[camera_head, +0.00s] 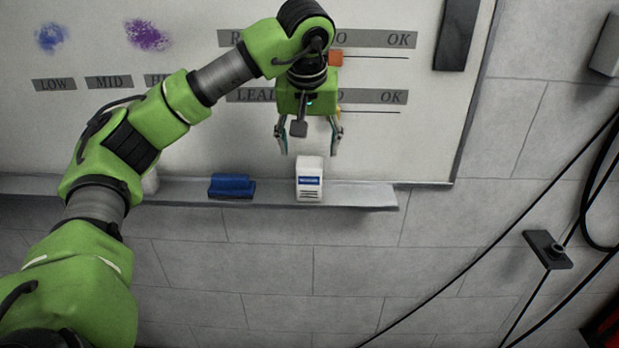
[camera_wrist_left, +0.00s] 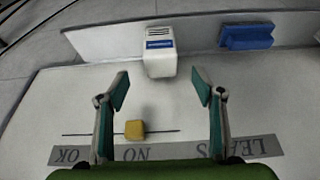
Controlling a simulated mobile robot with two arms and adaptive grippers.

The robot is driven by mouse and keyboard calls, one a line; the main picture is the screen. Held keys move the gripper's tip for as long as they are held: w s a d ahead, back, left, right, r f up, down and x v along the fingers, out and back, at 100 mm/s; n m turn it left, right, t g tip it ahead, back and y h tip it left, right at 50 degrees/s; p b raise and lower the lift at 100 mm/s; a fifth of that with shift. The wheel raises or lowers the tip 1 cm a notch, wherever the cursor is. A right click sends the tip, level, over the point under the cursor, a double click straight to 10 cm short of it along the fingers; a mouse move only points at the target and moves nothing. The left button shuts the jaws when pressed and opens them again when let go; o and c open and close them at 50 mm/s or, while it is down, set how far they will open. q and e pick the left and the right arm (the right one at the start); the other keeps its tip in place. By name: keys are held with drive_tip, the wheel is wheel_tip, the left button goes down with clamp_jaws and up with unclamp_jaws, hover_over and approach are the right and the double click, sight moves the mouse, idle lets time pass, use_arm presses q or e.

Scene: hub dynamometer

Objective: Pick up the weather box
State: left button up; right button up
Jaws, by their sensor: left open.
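The weather box (camera_head: 310,179) is a small white box with a blue label, standing upright on the whiteboard's ledge. In the left wrist view the weather box (camera_wrist_left: 160,58) shows beyond the fingertips, roughly midway between them. My left gripper (camera_head: 308,150) points down just above the box, with its two fingers spread apart and nothing between them. It also shows in the left wrist view (camera_wrist_left: 161,91). The fingers appear not to touch the box. My right gripper is in neither view.
A blue eraser (camera_head: 231,186) lies on the ledge (camera_head: 365,197) to the left of the box. Orange (camera_head: 335,58) and yellow (camera_wrist_left: 135,130) magnets sit on the whiteboard (camera_head: 400,145) behind my gripper. Black cables cross the wall at right. The ledge right of the box is clear.

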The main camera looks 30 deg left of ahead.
sight(310, 166)
use_arm(q)
drive_tip(key=p+x, duration=0.1)
drive_tip(key=x, duration=0.5)
drive_tip(key=shift+f, duration=0.25)
drive_tip(key=p+x, duration=0.2)
drive_tip(key=x, duration=0.3)
drive_tip(key=shift+a, duration=0.15)
drive_tip(key=shift+w+f, duration=0.1)
drive_tip(key=shift+f, duration=0.05)
drive_tip(key=c, duration=1.4)
